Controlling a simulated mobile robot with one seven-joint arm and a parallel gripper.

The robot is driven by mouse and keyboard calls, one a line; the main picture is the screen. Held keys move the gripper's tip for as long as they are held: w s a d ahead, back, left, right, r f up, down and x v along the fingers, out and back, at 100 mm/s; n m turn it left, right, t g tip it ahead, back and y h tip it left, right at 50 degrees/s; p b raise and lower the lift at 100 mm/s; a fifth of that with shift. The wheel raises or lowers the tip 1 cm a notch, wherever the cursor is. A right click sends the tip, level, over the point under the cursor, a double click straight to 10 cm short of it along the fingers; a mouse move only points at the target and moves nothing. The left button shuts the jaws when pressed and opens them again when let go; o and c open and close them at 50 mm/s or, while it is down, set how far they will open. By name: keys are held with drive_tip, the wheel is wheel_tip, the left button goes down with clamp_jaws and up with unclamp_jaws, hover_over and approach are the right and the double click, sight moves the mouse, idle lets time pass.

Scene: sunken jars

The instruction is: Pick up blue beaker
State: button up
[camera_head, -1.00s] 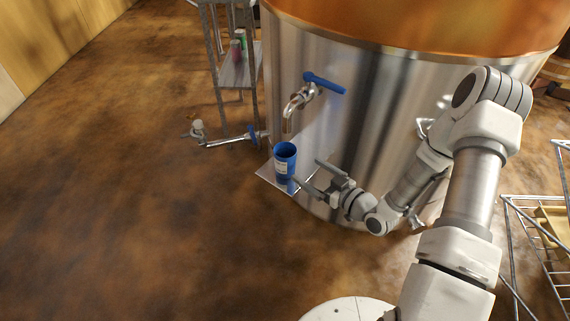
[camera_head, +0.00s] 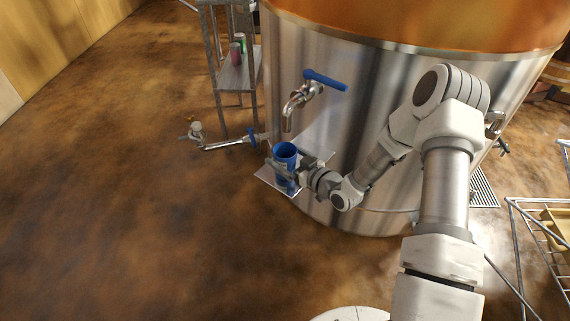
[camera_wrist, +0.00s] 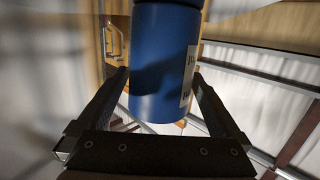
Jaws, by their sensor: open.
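The blue beaker (camera_head: 286,153) stands upright on a small flat shelf (camera_head: 268,180) on the side of the steel tank, below the tap. My gripper (camera_head: 284,168) is at the beaker, with its fingers open on either side of it. In the wrist view the beaker (camera_wrist: 160,62) fills the upper middle, with a white label on its right side. My gripper (camera_wrist: 160,95) shows there with one finger on each side of the beaker. I cannot tell if either finger touches it. The gripper hides part of the beaker's lower body in the head view.
The large steel tank (camera_head: 375,100) stands right behind the beaker. A tap with a blue handle (camera_head: 325,80) juts out above it, and a lower valve pipe (camera_head: 228,143) to its left. A metal rack (camera_head: 232,75) stands at the back left. Floor to the left is open.

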drive_tip(key=c, duration=1.4)
drive_tip(key=shift+c, duration=0.2)
drive_tip(key=shift+r, duration=0.15)
